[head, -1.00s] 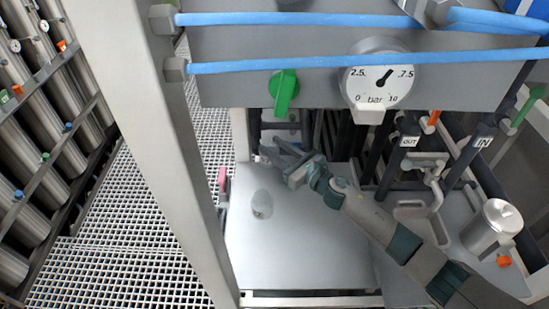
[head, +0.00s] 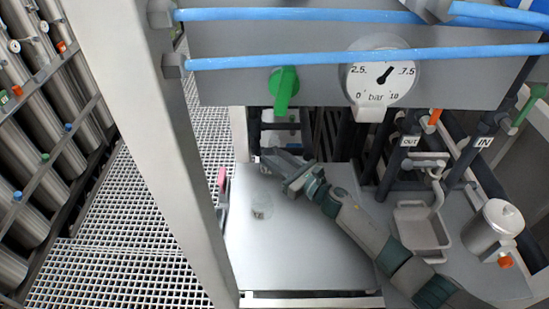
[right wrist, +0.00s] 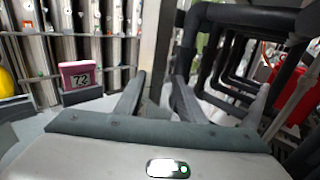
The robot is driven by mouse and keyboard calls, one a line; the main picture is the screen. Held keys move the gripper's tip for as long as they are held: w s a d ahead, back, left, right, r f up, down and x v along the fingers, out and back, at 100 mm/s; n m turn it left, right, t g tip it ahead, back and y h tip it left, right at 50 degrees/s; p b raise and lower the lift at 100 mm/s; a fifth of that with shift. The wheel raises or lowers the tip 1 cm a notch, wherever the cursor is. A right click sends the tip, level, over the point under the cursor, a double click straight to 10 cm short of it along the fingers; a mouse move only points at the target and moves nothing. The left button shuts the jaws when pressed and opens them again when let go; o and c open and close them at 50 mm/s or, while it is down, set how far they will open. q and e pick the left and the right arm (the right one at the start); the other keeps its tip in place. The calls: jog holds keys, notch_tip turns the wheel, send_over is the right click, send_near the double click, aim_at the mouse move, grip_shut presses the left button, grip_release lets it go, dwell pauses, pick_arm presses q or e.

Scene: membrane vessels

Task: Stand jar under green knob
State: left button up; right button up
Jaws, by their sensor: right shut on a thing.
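The green knob (head: 283,90) is on the front of the grey panel. Below it is a bare metal table (head: 300,260). I cannot tell this for certain. My right gripper (head: 264,161) is at the back left of the table, below the knob and beyond this shape in the picture. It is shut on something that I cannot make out. In the right wrist view its two fingers (right wrist: 158,90) point forward, with a small gap between the tips. My left gripper is out of view.
A gauge (head: 383,75) is right of the knob, and blue hoses (head: 330,63) cross the panel. A steel post (head: 165,140) stands left. A small tray (head: 420,232) and a metal jug (head: 492,230) are at the right. A pink block (right wrist: 78,74) stands left in the wrist view.

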jog(key=shift+f, duration=0.1)
jog(key=o, duration=1.1)
jog(key=shift+r, duration=0.2)
jog(key=shift+s+d, duration=0.2)
jog(key=p+v, duration=0.1)
jog(key=v, duration=1)
jog(key=shift+s+d, duration=0.15)
